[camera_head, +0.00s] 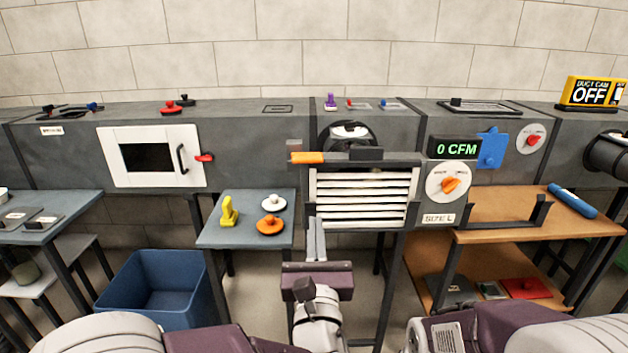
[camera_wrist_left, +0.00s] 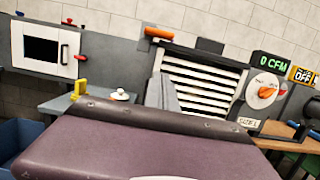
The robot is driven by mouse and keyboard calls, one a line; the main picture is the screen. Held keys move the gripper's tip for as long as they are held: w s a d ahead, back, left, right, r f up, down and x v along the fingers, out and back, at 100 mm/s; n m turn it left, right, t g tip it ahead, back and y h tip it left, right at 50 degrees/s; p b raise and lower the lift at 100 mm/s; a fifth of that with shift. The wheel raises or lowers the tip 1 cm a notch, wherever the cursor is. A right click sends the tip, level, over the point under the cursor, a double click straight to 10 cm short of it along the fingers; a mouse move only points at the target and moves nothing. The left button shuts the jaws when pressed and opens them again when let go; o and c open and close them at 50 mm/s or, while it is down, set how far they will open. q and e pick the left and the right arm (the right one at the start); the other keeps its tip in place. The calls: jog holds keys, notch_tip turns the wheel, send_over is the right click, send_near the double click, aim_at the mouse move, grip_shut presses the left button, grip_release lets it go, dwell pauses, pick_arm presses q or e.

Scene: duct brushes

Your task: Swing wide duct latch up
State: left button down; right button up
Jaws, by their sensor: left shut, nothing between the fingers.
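The louvered duct front (camera_head: 362,198) is in the middle of the head view, with a dark frame around white slats. An orange-handled latch (camera_head: 307,157) lies level at its top left corner. It also shows in the left wrist view (camera_wrist_left: 158,33), at the upper left of the slats. My left gripper (camera_head: 316,222) is shut and empty, its fingers pointing up below and in front of the frame's lower left part. The fingers (camera_wrist_left: 162,92) stand below the orange latch in the left wrist view, apart from it. My right gripper is out of view.
A white door (camera_head: 152,178) with a red latch (camera_head: 204,157) is on the left. A small table (camera_head: 218,240) holds a yellow piece and two knobs. A dial (camera_head: 448,184) and a 0 CFM display (camera_head: 454,148) sit right of the slats. A blue bin (camera_head: 160,310) stands below left.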

aim_at(307, 158)
pick_arm(q)
jog(key=b+x, duration=0.1)
jog(key=x, duration=0.9)
jog(key=shift+a+f, duration=0.1)
notch_tip(307, 158, up, 4)
jog(key=shift+s+r, duration=0.1)
